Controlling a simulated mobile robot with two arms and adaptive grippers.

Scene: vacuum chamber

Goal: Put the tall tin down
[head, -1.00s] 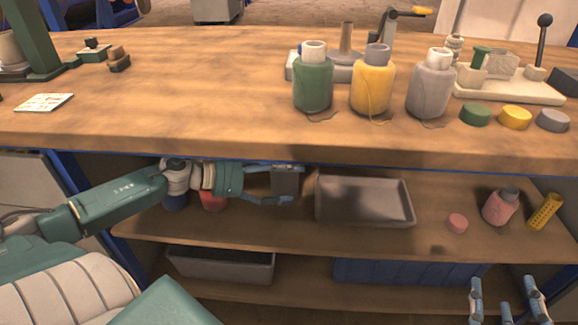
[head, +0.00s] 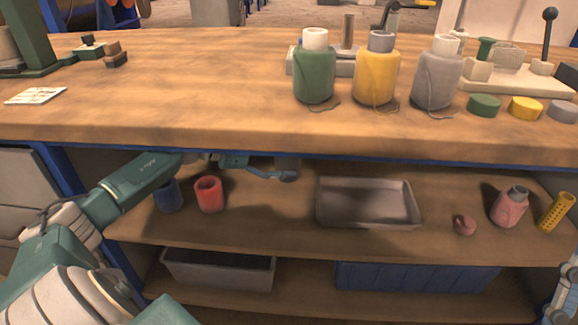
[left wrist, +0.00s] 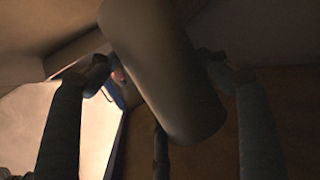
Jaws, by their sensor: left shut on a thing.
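The tall tin is a dark grey cylinder (left wrist: 165,80) that fills the middle of the left wrist view, slanted in that picture. My left gripper (head: 284,171) is shut on it, with one finger on each side in the left wrist view. In the head view the gripper is just under the bench's front edge, above the shelf. The bench top hides most of the tin there. My right gripper (head: 565,294) shows only partly at the lower right edge, so its opening is unclear.
The shelf (head: 270,220) holds a red tin (head: 209,195), a blue tin (head: 168,196), a grey tray (head: 368,224), a pink bottle (head: 509,207) and a yellow perforated cylinder (head: 556,212). Bare shelf lies between red tin and tray. The bench top (head: 190,90) overhangs closely.

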